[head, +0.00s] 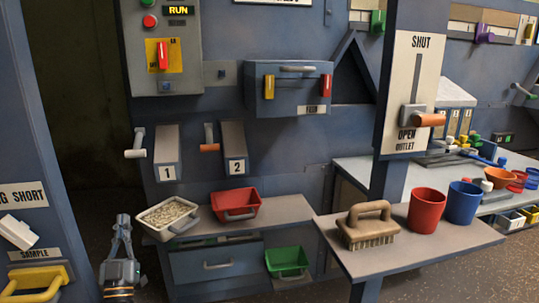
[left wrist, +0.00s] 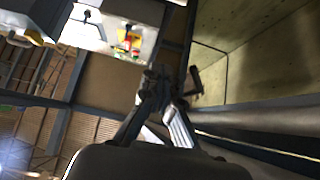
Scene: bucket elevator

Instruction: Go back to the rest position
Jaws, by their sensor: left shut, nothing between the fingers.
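My left gripper (head: 123,222) shows at the lower left of the head view, pointing upward with its fingers together. It holds nothing and hangs clear of the nearby shelf. In the left wrist view the shut fingers (left wrist: 162,88) point up past the ceiling and walls, with nothing between them. My right gripper is not in either view.
A shelf (head: 285,210) bears a grain-filled tray (head: 158,229) and a red tray (head: 236,216), right of my left gripper. A green bin (head: 287,275) sits below. A nearer shelf (head: 384,264) holds a brush (head: 369,232), red cup (head: 426,211) and blue cup (head: 462,205).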

